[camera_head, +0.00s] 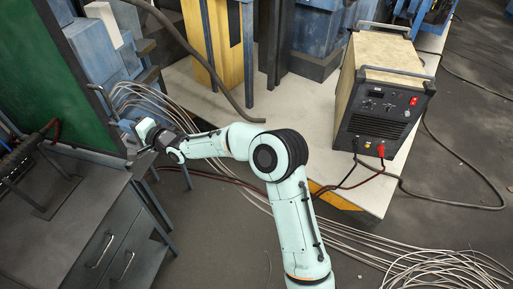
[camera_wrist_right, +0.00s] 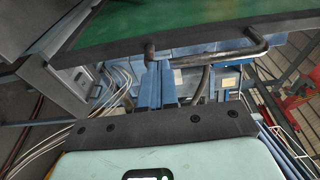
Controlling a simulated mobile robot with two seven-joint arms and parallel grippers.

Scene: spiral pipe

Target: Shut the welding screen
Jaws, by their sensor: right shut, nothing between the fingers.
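The welding screen (camera_head: 75,75) is a green panel in a dark frame at the left of the head view. It also shows in the wrist view (camera_wrist_right: 180,18) as a green strip along the top. A bent metal handle (camera_wrist_right: 208,59) sticks out from its frame; in the head view the handle (camera_head: 101,97) is at the frame's right edge. My right gripper (camera_head: 141,150) is shut and empty, just right of the screen's lower right corner and below the handle. Whether it touches the frame I cannot tell. My left gripper is not in view.
A grey workbench with drawers (camera_head: 110,242) stands below the screen. A welding machine (camera_head: 385,95) sits on a pale platform at the right. Loose cables (camera_head: 430,268) lie on the floor. Blue steel parts (camera_head: 88,48) stand behind the screen.

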